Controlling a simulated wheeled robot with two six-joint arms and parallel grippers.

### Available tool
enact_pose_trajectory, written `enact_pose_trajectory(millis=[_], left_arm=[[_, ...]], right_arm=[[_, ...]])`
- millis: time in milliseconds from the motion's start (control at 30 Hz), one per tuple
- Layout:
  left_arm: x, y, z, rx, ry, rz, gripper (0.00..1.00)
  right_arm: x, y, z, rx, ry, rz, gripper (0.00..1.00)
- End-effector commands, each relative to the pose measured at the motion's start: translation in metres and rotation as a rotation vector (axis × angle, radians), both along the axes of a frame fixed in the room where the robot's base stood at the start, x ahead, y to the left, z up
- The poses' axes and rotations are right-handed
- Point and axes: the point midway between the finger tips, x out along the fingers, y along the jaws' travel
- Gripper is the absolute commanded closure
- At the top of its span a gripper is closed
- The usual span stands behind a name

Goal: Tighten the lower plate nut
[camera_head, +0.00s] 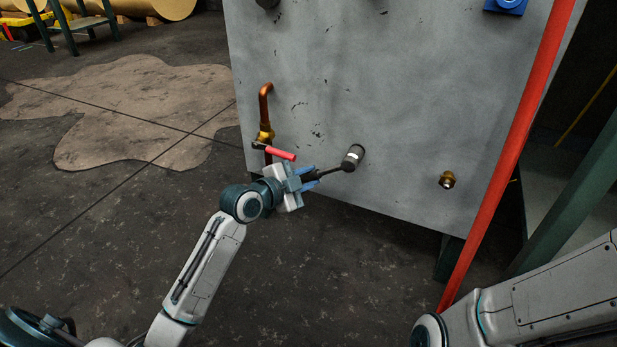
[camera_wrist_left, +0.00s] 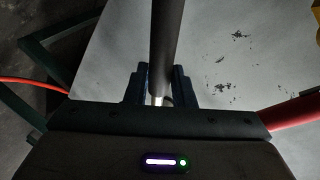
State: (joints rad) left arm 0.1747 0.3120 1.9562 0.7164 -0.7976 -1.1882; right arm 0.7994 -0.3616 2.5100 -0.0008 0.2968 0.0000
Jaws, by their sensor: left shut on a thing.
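My left gripper (camera_head: 312,177) is in front of the grey plate (camera_head: 310,80), low on its face. It is shut on a dark tool handle (camera_head: 330,172). In the left wrist view the handle (camera_wrist_left: 166,45) runs up between the two fingers (camera_wrist_left: 160,85). The tool's far end is a dark cylindrical head with a silver band (camera_head: 353,157), against the plate. The head covers whatever lies under it, so I cannot see a nut there or tell how it is seated. My right gripper is out of the picture; only part of that arm shows at lower right.
A copper pipe (camera_head: 264,105) with a brass fitting and red lever (camera_head: 280,153) is close beside my left gripper. A brass fitting (camera_head: 447,180) sits further right on the plate. A red pole (camera_head: 505,160) slants along the plate's right edge. The floor at left is open.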

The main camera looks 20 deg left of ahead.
Motion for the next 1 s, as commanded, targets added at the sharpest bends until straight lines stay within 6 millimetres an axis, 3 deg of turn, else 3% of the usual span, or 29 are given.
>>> enact_pose_trajectory(millis=[1000], left_arm=[[0.000, 0.006, 0.009, 0.093, -0.004, 0.002, 1.00]], right_arm=[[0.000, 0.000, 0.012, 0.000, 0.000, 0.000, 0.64]])
